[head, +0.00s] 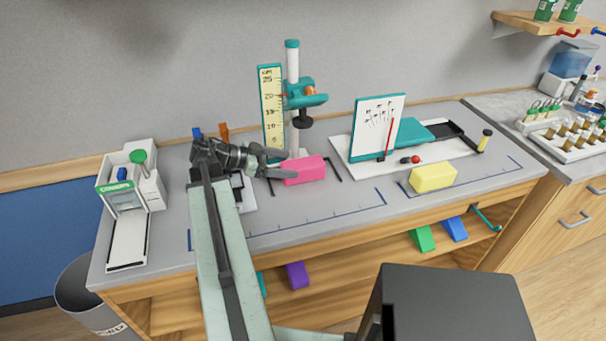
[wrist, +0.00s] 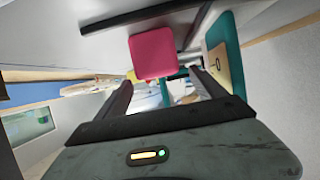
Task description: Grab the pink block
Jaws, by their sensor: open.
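The pink block (head: 304,169) lies on the grey bench top in the head view, in front of the ruler stand. My gripper (head: 281,164) is at the block's left end, its fingers spread and pointing right toward it. In the wrist view the pink block (wrist: 154,54) shows just beyond the fingertips, and my gripper (wrist: 165,88) is open with nothing held. I cannot tell how far the block reaches between the fingers.
A stand with a ruler (head: 271,111) rises just behind the block. A white board with a chart (head: 377,127) and a yellow block (head: 433,177) are to the right. A white device (head: 131,187) stands at the left. The front strip of the bench is clear.

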